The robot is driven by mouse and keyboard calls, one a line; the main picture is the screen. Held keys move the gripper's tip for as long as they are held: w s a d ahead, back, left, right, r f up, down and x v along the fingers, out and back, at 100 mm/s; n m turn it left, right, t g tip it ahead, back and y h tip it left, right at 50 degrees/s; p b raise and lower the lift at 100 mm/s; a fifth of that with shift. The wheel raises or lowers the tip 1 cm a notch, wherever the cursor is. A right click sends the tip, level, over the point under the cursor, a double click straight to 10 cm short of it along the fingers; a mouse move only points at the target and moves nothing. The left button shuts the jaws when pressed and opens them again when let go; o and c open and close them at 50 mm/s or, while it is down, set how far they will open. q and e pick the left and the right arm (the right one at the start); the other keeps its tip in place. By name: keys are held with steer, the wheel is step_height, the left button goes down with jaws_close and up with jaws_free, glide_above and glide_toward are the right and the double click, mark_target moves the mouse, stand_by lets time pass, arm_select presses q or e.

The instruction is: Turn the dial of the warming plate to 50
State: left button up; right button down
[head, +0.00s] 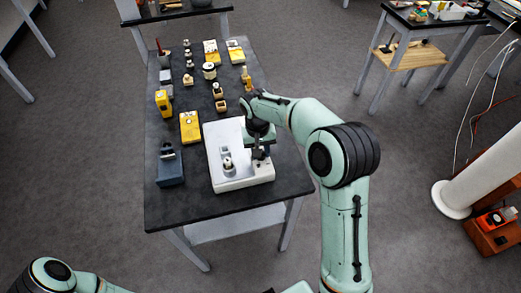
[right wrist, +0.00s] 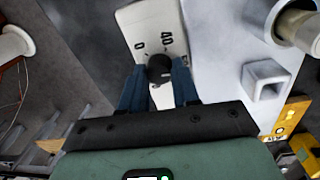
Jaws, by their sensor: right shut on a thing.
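The warming plate (head: 222,135) is a white slab on the dark table. In the right wrist view its pale dial face (right wrist: 140,17) shows the marks 0 and 40, with other marks partly hidden. The dark round dial (right wrist: 159,68) sits between the blue fingers of my right gripper (right wrist: 158,82), which is shut on it. In the head view my right gripper (head: 259,152) is at the right side of the plate, and the arm hides the dial. I cannot read the dial's setting. My left gripper is out of view; only part of that arm shows at the bottom left.
A small metal piece (head: 228,164) and a square hollow block (right wrist: 265,80) are on the plate. A blue-grey device (head: 170,172) and a yellow box (head: 190,127) stand left of it. Several small items fill the table's far part. The table's front strip (head: 210,212) is clear.

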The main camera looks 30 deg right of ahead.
steer(key=c, duration=0.8)
jaws_free()
steer(key=shift+r, duration=0.1)
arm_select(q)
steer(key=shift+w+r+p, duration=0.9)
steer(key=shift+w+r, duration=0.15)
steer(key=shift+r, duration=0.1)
arm_select(e)
steer(key=r, duration=1.3)
steer(key=shift+w+a+r, duration=0.1)
steer(key=shift+w+a, duration=0.05)
steer(key=shift+a, duration=0.25)
